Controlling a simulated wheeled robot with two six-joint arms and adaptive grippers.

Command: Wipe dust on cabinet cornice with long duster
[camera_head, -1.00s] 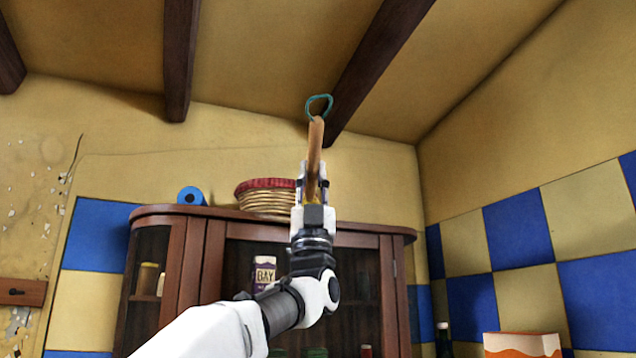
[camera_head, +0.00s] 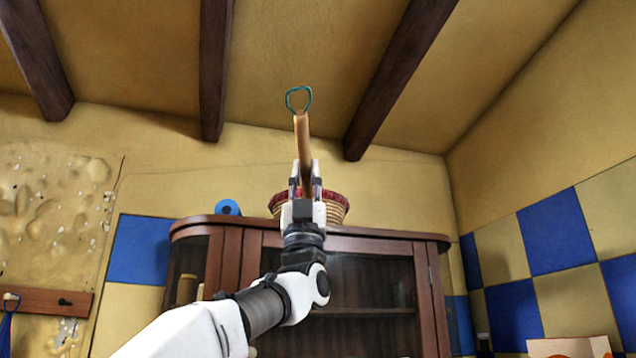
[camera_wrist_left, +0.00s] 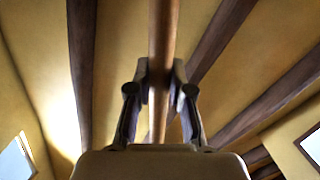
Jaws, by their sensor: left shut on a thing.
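My left gripper (camera_head: 305,183) is shut on the wooden handle of the long duster (camera_head: 303,138), in front of the cabinet's top. The handle points up, with a teal cord loop at its upper end. The duster's head is not seen. The left wrist view also shows the handle (camera_wrist_left: 162,50) between the two fingers (camera_wrist_left: 160,95). The dark wood cabinet (camera_head: 232,262) stands against the wall, and its cornice (camera_head: 385,233) runs along the top. Dust on the cornice cannot be made out. My right gripper is not in view.
A woven basket (camera_head: 335,207) with a red rim sits on the cabinet top, partly behind my gripper. A blue roll (camera_head: 228,208) lies on the top at left. A wall rack (camera_head: 45,300) is at far left. An orange and white box (camera_head: 570,347) is at lower right.

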